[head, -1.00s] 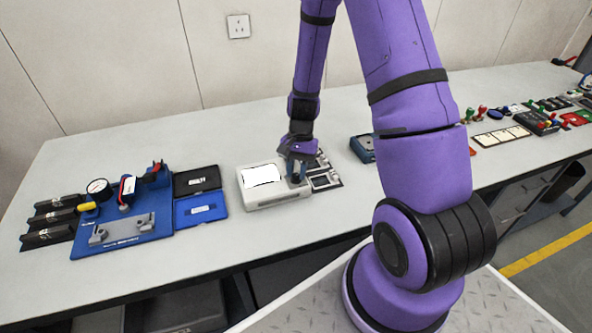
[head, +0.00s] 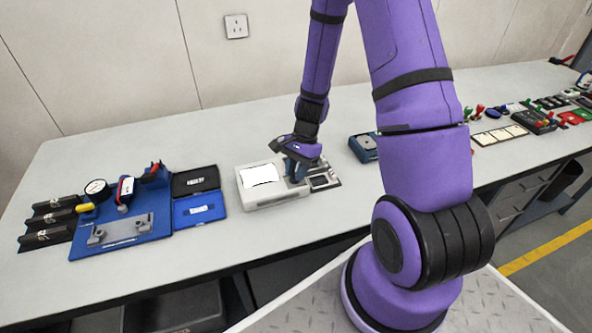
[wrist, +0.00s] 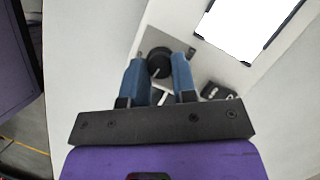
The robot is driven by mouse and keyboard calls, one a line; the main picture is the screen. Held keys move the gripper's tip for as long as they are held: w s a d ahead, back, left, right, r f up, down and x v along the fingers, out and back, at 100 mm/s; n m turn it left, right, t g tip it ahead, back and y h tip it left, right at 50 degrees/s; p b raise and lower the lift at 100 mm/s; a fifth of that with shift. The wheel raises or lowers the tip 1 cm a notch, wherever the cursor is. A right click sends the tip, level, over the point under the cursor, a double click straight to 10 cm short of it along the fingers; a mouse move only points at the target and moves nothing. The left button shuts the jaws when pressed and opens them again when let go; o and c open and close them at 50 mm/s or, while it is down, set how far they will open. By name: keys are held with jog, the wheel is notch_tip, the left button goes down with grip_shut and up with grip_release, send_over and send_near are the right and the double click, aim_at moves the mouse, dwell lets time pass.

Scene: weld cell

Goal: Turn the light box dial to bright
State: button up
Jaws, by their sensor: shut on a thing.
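The light box (head: 268,200) is a white case with a bright lit panel on top, on the bench left of my gripper in the head view. In the wrist view the light box (wrist: 200,55) shows its lit panel at the upper right. Its black round dial (wrist: 159,63) sits on a grey plate, with a pale pointer mark towards its lower left. My gripper (wrist: 158,76) is shut on the dial, one blue finger on each side. In the head view my gripper (head: 294,172) hides the dial. Any printed dial labels are too small or hidden to read.
A grey panel with dark windows (head: 322,181) lies just right of the light box. A blue device (head: 363,147) stands further right. An open blue case (head: 199,207) and a blue fixture (head: 120,228) are to the left. The bench front is clear.

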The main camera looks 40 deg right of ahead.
jog(key=o, duration=0.9)
jog(key=v, duration=1.1)
jog(key=shift+f, duration=0.1)
